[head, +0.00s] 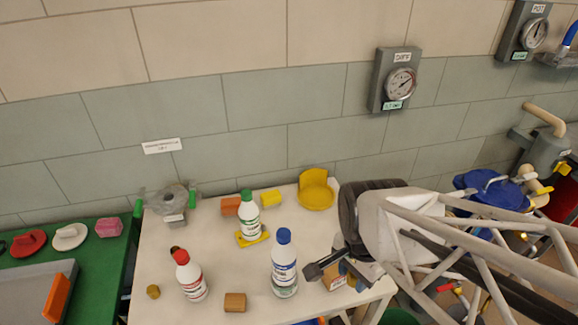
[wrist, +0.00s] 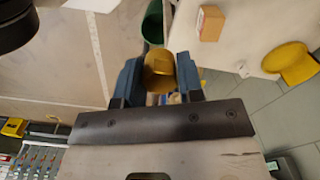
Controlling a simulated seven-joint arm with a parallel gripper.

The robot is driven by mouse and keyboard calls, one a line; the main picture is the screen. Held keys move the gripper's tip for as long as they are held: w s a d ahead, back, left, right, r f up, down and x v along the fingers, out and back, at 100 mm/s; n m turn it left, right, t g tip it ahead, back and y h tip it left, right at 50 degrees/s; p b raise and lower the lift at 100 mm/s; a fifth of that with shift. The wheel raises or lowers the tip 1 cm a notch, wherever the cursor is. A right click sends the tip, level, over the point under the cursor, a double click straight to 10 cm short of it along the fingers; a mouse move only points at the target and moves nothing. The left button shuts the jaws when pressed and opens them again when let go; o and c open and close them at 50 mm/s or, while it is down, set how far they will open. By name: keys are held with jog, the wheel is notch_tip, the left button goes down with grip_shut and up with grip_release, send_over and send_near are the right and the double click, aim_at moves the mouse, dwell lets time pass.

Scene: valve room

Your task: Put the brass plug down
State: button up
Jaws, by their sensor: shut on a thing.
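The brass plug (wrist: 158,66) is a short gold-coloured cylinder between the two blue fingers of my gripper (wrist: 159,80) in the wrist view. The fingers press it from both sides, and it hides part of what lies behind it. In the head view my arm comes in from the right, and its end is over the right front part of the white table (head: 225,270). There my fingers and the plug are mostly hidden by the arm, so I cannot tell the plug's height above anything.
A blue-capped bottle (head: 284,265), a red-capped bottle (head: 190,277), a green-capped bottle (head: 248,215) and a wooden block (head: 235,302) stand on the table. A yellow dish (head: 316,196) sits at its back right. A small brass-coloured piece (head: 153,291) lies front left. Bare tabletop shows between them.

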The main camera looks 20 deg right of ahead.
notch_tip(320, 180, down, 12)
jog(key=s, duration=0.3)
jog(key=shift+d, duration=0.4)
jog(key=shift+w, duration=0.15)
send_over(337, 263)
jog(key=s, duration=0.2)
jog(key=shift+w+a+f, duration=0.2)
jog(key=shift+a+f, duration=0.25)
jog(key=shift+f, duration=0.35)
dwell(0.4)
jog(key=shift+f, duration=1.75)
jog(key=shift+f, duration=0.1)
